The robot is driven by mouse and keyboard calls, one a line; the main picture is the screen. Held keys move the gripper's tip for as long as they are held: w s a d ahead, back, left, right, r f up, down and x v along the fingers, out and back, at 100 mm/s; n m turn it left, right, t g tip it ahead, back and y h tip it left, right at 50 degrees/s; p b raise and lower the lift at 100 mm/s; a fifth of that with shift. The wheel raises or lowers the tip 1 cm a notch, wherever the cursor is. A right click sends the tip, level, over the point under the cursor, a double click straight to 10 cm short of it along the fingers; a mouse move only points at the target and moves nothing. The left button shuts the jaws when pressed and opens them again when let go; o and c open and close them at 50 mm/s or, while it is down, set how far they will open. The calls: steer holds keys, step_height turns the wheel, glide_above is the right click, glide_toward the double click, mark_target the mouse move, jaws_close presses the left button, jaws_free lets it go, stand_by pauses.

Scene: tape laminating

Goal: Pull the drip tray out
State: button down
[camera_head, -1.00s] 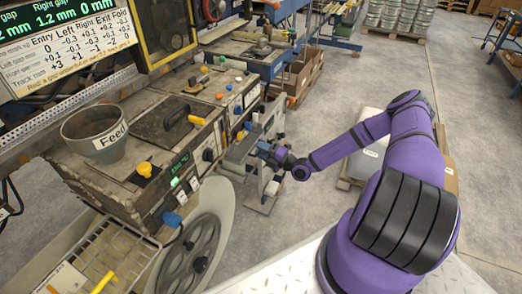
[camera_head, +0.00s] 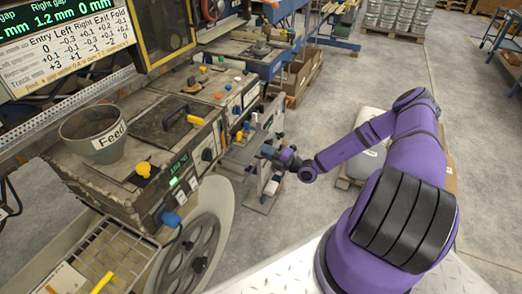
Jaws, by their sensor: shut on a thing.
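The drip tray (camera_head: 238,157) is a flat grey tray at the side of the machine, left of the picture's middle. It sticks out from under the machine's front panel toward the aisle. My gripper (camera_head: 266,150) is at its outer end, small in this view, and is shut on it. The fingertips are too small to see clearly. The tray's inner end is hidden by the machine.
A grey stand (camera_head: 266,190) stands below my gripper. The machine's knobbed panel (camera_head: 205,140), a cup marked Feed (camera_head: 94,133) and a large wheel (camera_head: 190,250) are at left. Boxes (camera_head: 300,78) stand behind.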

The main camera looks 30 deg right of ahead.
steer(key=r+v, duration=0.2)
steer(key=v, duration=1.1)
steer(key=shift+s+d+r, duration=0.15)
steer(key=shift+s+d, duration=0.2)
steer(key=shift+s, duration=0.15)
steer(key=c, duration=1.2)
jaws_free()
steer(key=v, duration=1)
steer(key=shift+s+d, duration=0.2)
steer(key=shift+s, duration=0.1)
